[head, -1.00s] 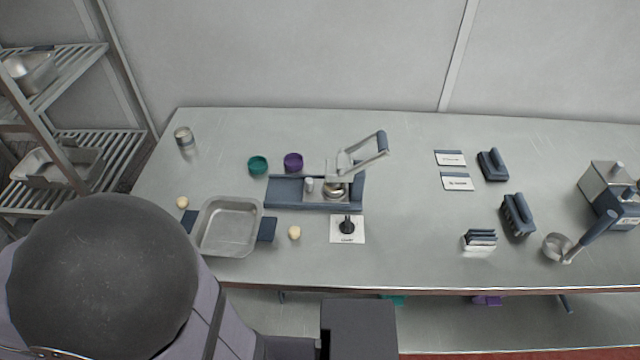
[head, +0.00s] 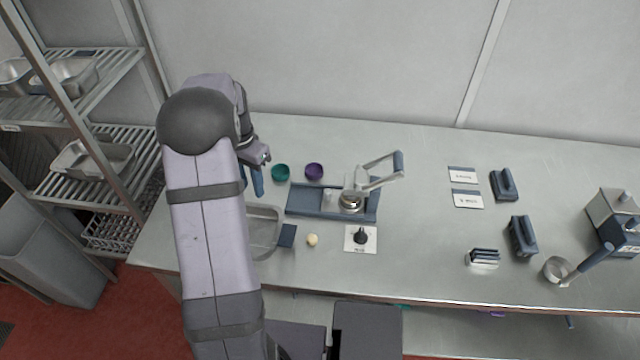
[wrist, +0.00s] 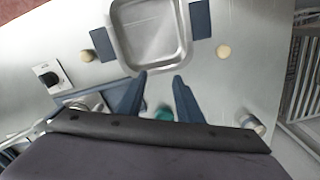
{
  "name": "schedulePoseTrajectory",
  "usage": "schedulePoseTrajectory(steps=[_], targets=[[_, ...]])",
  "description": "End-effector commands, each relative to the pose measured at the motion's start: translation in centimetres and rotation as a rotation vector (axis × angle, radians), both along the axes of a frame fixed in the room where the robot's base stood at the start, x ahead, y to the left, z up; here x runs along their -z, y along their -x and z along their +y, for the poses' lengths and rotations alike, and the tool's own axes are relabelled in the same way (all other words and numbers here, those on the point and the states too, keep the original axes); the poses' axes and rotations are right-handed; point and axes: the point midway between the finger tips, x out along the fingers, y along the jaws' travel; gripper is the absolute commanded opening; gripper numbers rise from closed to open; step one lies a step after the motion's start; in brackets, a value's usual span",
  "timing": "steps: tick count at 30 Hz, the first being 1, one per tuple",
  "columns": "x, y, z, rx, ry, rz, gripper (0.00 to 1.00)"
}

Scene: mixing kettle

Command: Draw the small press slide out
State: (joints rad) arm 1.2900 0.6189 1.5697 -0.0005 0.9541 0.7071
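The small press stands mid-table in the head view, with a long blue-grey base (head: 300,203), a round metal cup (head: 350,201) and a raised lever handle (head: 385,168). In the wrist view the press base (wrist: 125,98) is partly hidden behind my gripper. My gripper (head: 254,180) is left of the press, above the table. In the wrist view its two blue fingers (wrist: 161,82) are apart with nothing between them.
A metal tray (wrist: 150,32) with blue handles lies in front of the gripper. A teal cup (head: 280,173) and a purple cup (head: 314,171) stand behind the press. A black dial on a card (head: 361,247) and a dough ball (head: 312,240) lie in front.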

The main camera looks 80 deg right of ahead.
Motion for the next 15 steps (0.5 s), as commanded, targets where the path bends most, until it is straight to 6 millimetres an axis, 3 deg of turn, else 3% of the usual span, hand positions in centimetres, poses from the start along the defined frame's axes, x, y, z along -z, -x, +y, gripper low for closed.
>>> schedulePoseTrajectory(steps=[1, 6, 10, 15], targets=[[-0.3, 3.3, -1.9, 0.113, -0.001, 0.001, 0.33], [0.0, 11.9, -5.5, 0.395, 0.0, 0.0, 0.33], [0.2, 16.3, -6.6, 0.533, -0.001, 0.0, 0.33], [0.4, 19.0, -7.0, 0.614, 0.0, 0.0, 0.33]])
